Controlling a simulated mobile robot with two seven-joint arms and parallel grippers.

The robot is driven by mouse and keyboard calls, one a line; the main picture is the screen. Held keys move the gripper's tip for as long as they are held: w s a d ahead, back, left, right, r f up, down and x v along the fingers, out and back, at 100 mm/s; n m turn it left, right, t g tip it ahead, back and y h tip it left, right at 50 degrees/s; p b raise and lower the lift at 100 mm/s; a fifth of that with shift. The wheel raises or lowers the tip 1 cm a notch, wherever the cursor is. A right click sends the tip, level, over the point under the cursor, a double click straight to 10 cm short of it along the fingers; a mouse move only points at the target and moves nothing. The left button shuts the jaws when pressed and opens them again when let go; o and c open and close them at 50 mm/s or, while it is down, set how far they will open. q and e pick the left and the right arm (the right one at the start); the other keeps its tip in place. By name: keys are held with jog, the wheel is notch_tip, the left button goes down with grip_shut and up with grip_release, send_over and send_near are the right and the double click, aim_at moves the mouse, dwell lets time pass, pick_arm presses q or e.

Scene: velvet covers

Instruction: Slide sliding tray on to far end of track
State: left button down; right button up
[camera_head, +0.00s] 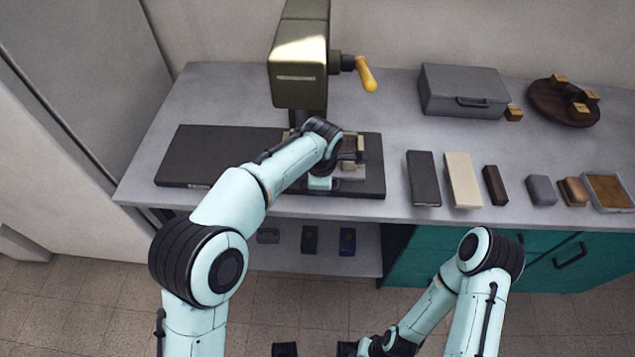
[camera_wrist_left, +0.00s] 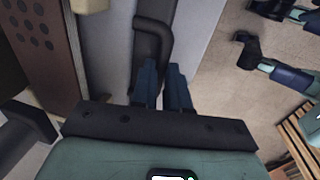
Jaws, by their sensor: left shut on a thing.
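The dark flat track (camera_head: 225,155) lies on the grey workbench, under the green press. The sliding tray (camera_head: 350,172) shows as a pale and dark piece at the right part of the track, mostly hidden by my left wrist. My left gripper (camera_wrist_left: 163,85) is shut on the tray's black bar handle (camera_wrist_left: 152,38), with its blue fingers on the handle's lower end. In the head view the left fingertips are hidden behind the wrist. My right gripper (camera_head: 368,347) is low at the bottom edge, away from the bench; its fingers are not clear.
The press (camera_head: 300,70) with a yellow-handled crank (camera_head: 365,75) stands above the track. Right of the track lie a dark block (camera_head: 423,178), a cream block (camera_head: 462,180) and smaller pieces. A grey case (camera_head: 463,90) stands behind. The track's left part is clear.

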pick_arm(q)
jog(key=shift+s+d, duration=0.1)
jog(key=shift+d, duration=0.2)
jog(key=c, duration=1.1)
grip_release()
jog(key=shift+d, duration=0.1)
jog(key=shift+r, duration=0.2)
jog(key=r, duration=0.4)
jog(key=s+r+p, duration=0.1)
jog(key=r, duration=0.3)
jog(key=s+r+p, duration=0.1)
jog(key=r, duration=0.3)
jog(key=shift+s+r, duration=0.15)
jog(key=shift+r, duration=0.25)
